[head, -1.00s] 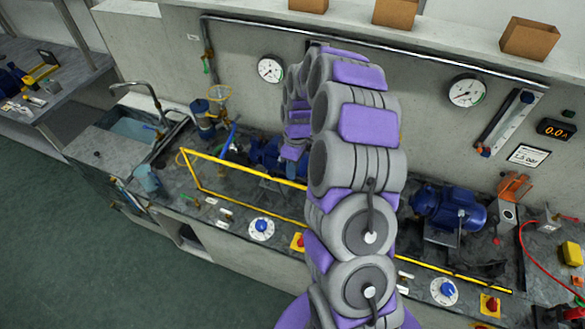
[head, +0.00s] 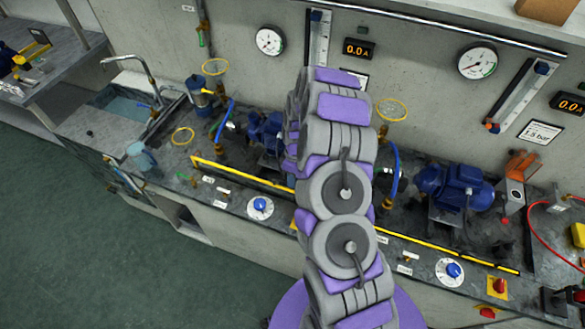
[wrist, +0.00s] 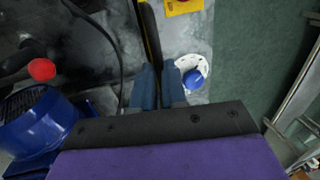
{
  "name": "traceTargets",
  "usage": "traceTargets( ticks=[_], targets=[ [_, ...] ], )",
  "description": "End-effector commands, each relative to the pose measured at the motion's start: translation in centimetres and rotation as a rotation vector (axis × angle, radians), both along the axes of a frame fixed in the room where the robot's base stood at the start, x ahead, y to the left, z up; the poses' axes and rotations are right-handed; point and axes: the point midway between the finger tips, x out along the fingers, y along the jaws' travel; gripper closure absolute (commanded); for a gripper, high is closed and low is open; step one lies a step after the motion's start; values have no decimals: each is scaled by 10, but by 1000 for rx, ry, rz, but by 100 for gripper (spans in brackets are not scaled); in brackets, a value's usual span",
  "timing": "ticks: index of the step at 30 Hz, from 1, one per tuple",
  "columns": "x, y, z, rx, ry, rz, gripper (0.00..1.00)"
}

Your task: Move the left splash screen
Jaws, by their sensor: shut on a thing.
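The left splash screen (head: 240,176) shows in the head view as a yellow-edged band along the front of the bench, left of my arm. Its right end is hidden behind my arm. In the wrist view, a narrow dark and yellow edge of the screen (wrist: 152,40) runs up from between the fingers of my gripper (wrist: 158,72). The gripper is shut on this edge. In the head view my gripper is hidden behind my own arm links.
A white dial with a blue knob (head: 260,207) sits in front of the screen. The right yellow rail (head: 450,253) lies right of my arm. A sink (head: 120,104) is at the left.

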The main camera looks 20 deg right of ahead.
Motion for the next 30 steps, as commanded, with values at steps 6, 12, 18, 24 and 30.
traceTargets(
  ticks=[6, 12, 18, 24, 30],
  targets=[
    [1, -1, -51, -4, -5, 0, 100],
    [2, 0, -70, -3, -6, 1, 100],
    [2, 0, -75, -2, -5, 1, 100],
    [2, 0, -76, -1, -3, 0, 100],
    [1, 0, -76, -1, -1, 0, 74]
  ],
)
